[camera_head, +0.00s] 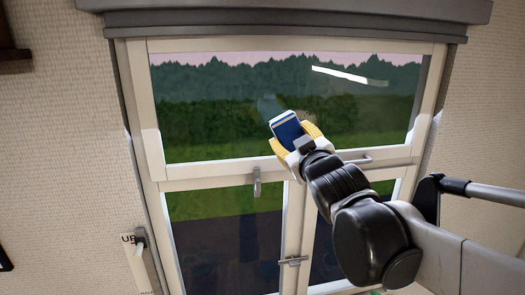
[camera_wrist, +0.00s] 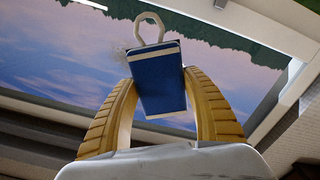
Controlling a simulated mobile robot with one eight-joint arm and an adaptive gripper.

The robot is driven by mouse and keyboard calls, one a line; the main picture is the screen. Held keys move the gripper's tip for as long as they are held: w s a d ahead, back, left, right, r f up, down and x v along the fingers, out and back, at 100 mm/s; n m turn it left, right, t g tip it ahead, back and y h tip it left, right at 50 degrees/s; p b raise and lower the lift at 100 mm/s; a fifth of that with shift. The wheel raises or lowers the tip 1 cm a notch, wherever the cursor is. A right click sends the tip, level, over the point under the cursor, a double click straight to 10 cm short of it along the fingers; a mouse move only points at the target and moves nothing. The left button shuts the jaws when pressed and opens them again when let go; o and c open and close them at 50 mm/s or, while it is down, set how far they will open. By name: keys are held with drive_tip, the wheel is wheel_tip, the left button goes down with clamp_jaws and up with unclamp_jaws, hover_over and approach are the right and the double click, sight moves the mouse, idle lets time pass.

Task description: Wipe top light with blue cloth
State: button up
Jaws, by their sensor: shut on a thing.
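The top light (camera_head: 215,100) is the wide upper pane of the window, above two lower panes, and it also shows in the wrist view (camera_wrist: 60,65). The blue cloth (camera_head: 288,130) looks like a flat blue rectangle with pale bands near its ends. In the wrist view the cloth (camera_wrist: 158,80) sits between the two yellow ribbed fingers of my gripper (camera_wrist: 160,88). My gripper (camera_head: 295,133) is shut on it, in front of the lower middle of the top light. I cannot tell whether the cloth touches the glass. A faint pale patch (camera_wrist: 123,50) shows beside the cloth.
A pale frame bar (camera_head: 215,180) runs below the top light, with a latch (camera_head: 257,182) and a handle (camera_head: 360,160) near it. A dark lintel (camera_head: 280,22) juts out above. A pale ring (camera_wrist: 149,29) shows behind the cloth. A bright streak (camera_head: 348,75) crosses the glass.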

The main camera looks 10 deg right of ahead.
drive_tip(key=shift+w+a+r, duration=0.1)
drive_tip(key=shift+w+r, duration=0.15)
drive_tip(key=shift+r, duration=0.1)
drive_tip(key=shift+w+b, duration=1)
drive_tip(key=shift+w, duration=1.7)
drive_tip(key=shift+w, duration=0.75)
drive_tip(key=shift+s, duration=0.15)
drive_tip(key=shift+s+p, duration=0.6)
drive_tip(key=shift+s, duration=2.35)
drive_tip(key=shift+s+p, duration=0.65)
drive_tip(key=shift+s, duration=0.95)
drive_tip(key=shift+w, duration=0.1)
